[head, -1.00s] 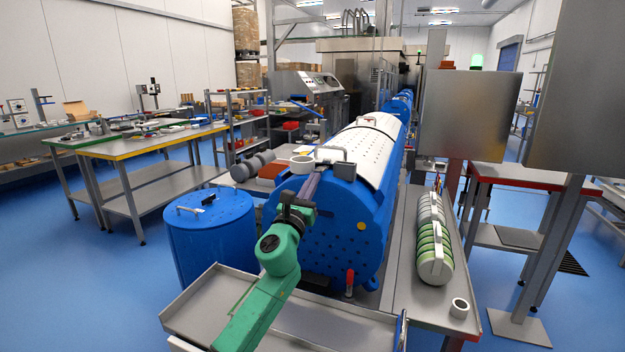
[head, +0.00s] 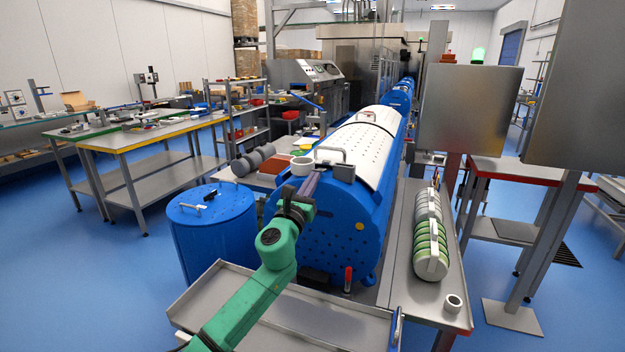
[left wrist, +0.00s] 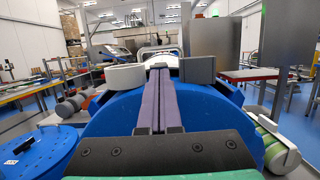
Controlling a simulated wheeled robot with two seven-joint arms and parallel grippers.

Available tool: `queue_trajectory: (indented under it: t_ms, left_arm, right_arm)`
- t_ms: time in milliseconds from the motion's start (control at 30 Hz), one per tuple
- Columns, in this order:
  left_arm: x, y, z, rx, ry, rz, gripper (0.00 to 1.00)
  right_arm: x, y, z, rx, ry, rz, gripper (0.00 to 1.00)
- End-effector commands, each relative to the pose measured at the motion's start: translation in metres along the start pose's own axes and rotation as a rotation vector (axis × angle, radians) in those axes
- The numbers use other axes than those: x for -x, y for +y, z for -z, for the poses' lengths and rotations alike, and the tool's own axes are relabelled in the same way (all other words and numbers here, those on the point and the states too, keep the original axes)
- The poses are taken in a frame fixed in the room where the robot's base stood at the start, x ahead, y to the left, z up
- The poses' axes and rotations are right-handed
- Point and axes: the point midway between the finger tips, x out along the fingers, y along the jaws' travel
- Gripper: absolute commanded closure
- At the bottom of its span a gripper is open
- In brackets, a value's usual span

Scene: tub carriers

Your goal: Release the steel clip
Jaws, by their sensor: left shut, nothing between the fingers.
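My left gripper (head: 314,180) reaches to the near end of a large blue drum (head: 325,225). In the left wrist view its two purple fingers (left wrist: 158,72) lie together with nothing between them. The tips point at a steel bow (left wrist: 160,53) on the drum's perforated white cover; it also shows in the head view (head: 331,153). A pale round piece (head: 302,166) stands left of the fingers and a dark grey block (head: 344,172) right of them. I cannot tell which of these is the steel clip, or whether the fingertips touch anything. My right gripper is not in view.
A lidded blue barrel (head: 212,230) stands left of the drum. A steel tray (head: 218,270) lies in front, under my left arm. A bench (head: 405,285) with green and grey rollers (head: 430,245) runs along the right. A red-handled part (head: 348,280) stands low at the drum's front.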

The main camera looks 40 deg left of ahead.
Motion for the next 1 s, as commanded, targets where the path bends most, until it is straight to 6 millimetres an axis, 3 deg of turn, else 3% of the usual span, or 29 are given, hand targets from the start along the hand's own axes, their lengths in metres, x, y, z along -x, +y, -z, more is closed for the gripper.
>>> queue_trajectory:
  t_ms: [33,233,1000]
  left_arm:
    - [-0.003,0.000,-0.011,0.003,-0.003,-0.001,1.00]
    - [-0.008,0.000,-0.021,-0.001,-0.004,0.000,1.00]
    - [-0.044,0.000,-0.052,-0.002,-0.003,0.001,1.00]
  right_arm:
    - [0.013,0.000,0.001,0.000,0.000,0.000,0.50]
    - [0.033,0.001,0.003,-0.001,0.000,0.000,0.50]
    - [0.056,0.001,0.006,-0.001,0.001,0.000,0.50]
